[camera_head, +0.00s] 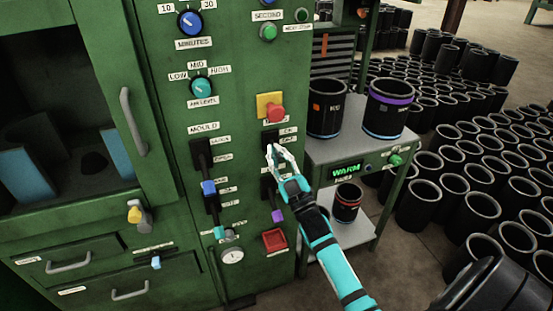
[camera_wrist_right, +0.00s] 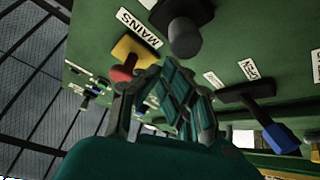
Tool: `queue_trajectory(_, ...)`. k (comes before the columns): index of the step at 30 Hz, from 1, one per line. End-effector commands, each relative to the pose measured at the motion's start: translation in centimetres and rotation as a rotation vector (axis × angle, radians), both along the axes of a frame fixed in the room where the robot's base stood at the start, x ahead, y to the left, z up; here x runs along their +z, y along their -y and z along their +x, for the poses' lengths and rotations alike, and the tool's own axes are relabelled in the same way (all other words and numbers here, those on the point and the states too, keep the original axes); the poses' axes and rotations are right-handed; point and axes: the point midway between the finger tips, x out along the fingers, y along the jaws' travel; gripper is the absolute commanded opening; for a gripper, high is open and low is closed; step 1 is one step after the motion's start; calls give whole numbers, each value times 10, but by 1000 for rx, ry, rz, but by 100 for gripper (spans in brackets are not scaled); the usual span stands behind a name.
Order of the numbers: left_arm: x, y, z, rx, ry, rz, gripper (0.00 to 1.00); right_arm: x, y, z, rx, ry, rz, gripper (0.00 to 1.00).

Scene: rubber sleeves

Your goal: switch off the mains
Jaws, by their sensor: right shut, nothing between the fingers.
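The mains switch (camera_wrist_right: 186,37) is a dark lever with a rounded grey-black knob, beside its white MAINS label (camera_wrist_right: 138,28) in the right wrist view. In the head view my gripper and its fingers partly cover it on the green panel, below the red button. I cannot tell whether the lever is up or down. My right gripper (camera_head: 272,149) is shut and empty, with its fingertips close to the switch. It also shows in the right wrist view (camera_wrist_right: 178,68), just below the knob. Contact cannot be made out. My left gripper is not in view.
A red button (camera_head: 277,113) on a yellow plate sits above the switch. A blue-handled lever (camera_head: 208,187) is to the left and a purple-handled lever (camera_head: 277,215) below. A grey table (camera_head: 345,125) with black sleeves (camera_head: 326,113) stands close on the right. More sleeves crowd the floor.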

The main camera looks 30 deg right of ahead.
Motion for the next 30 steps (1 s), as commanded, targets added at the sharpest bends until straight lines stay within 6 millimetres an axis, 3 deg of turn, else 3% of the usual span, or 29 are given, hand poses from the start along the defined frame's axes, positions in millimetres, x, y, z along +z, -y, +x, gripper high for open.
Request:
queue_trajectory(5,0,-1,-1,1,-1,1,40,-8,-1,-11,1,-5,1,0)
queue_trajectory(18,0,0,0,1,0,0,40,-52,-6,-86,-1,-4,2,0)
queue_trajectory(24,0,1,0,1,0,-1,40,-60,-6,-102,0,-1,0,0)
queue_trajectory(30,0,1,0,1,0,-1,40,-61,-6,-104,0,0,0,0)
